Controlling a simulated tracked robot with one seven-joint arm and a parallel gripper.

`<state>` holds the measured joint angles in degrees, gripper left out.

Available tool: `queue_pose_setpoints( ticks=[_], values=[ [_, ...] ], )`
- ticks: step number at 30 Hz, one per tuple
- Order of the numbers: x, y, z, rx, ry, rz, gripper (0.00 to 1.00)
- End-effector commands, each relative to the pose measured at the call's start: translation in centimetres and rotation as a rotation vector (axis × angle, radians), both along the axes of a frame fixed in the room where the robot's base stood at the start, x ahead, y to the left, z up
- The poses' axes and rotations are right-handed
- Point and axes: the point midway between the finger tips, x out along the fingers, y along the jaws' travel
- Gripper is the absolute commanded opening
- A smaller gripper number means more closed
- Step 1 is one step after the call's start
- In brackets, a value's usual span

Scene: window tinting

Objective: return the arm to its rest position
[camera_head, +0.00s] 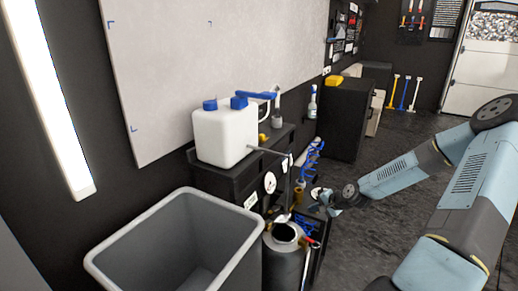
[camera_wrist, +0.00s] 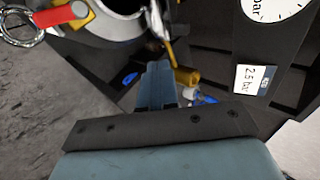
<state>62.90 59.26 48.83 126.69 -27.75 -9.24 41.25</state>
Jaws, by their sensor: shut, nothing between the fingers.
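My blue-grey arm (camera_head: 400,176) reaches in from the right of the head view, bends at a high elbow and slopes down to the left. My gripper (camera_head: 327,204) is at its far end, small in this view, low beside the black equipment and a grey cylinder (camera_head: 286,236). In the wrist view my gripper (camera_wrist: 158,76) is shut and empty, its fingers together. It points toward the gap between a grey round vessel and a dark cabinet. I cannot tell whether it touches anything.
A large grey bin (camera_head: 176,245) stands at the front left. A white canister (camera_head: 224,134) with blue caps sits on the black unit. In the wrist view, a red tag (camera_wrist: 66,14) and a gauge (camera_wrist: 272,6) are close by. The dark floor (camera_head: 385,150) behind my arm is open.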

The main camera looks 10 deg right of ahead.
Motion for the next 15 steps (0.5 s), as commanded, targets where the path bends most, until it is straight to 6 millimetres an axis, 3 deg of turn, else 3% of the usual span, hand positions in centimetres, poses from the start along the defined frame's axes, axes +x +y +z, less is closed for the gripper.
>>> queue_pose_setpoints(
  ticks=[7, 15],
  values=[
    [-1.5, 0.5, 1.7, -0.158, 0.056, 0.115, 0.0],
    [-3.6, 0.5, 5.2, -0.365, 0.123, 0.246, 0.0]
  ],
)
